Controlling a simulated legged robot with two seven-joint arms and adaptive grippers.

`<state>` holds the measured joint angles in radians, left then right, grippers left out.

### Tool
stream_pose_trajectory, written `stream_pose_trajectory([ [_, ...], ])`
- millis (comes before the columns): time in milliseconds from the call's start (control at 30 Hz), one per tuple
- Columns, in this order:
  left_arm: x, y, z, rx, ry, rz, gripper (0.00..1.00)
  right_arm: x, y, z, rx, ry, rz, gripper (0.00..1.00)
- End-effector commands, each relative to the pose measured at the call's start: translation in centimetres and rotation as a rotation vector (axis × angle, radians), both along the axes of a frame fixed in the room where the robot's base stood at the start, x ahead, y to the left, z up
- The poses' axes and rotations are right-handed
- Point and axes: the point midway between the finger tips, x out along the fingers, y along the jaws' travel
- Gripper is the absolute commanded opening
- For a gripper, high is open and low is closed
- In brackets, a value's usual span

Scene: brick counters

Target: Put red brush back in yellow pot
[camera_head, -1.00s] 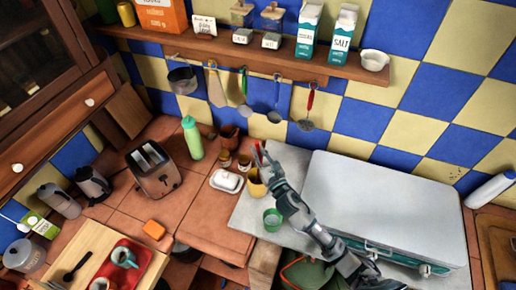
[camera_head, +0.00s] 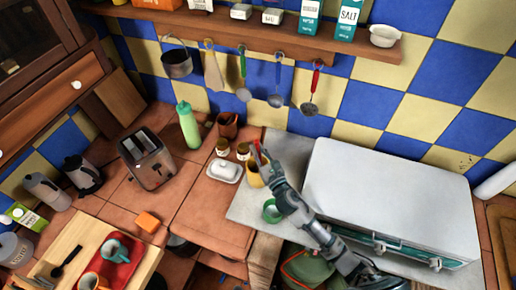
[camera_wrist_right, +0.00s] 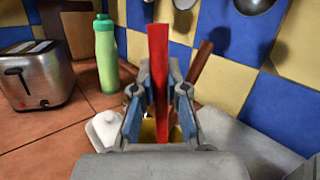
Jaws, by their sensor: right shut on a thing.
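The red brush (camera_wrist_right: 158,75) stands nearly upright between the fingers of my right gripper (camera_wrist_right: 160,105) in the right wrist view. My right gripper (camera_head: 266,158) is shut on it. In the head view the red brush (camera_head: 257,152) shows as a small red strip at the gripper. The yellow pot (camera_head: 252,178) is right beside and below the gripper, partly covered by it. A bit of yellow shows low between the fingers in the wrist view. The brush's lower end is hidden, so I cannot tell whether it is inside the pot. My left gripper is not in view.
A white butter dish (camera_head: 224,171) and small jars (camera_head: 243,151) stand close left of the pot. A brown pot (camera_head: 228,124) is behind, beside a green bottle (camera_head: 188,125). A green cup (camera_head: 272,210) is in front.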

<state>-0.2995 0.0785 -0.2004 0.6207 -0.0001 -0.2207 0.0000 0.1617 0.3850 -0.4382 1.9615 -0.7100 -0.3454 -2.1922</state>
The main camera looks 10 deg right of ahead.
Motion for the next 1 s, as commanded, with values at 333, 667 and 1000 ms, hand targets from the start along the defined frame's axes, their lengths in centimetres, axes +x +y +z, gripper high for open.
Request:
stream_pose_trajectory([
  [333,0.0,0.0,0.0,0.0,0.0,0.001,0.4,0.0,0.0,0.0,0.0,0.0,0.0,0.35],
  [667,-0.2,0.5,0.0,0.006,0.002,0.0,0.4,-0.1,0.0,-0.1,0.0,0.0,0.0,0.42],
  [1000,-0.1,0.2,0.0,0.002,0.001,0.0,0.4,-5.4,-1.4,-1.3,0.0,0.004,0.001,0.42],
])
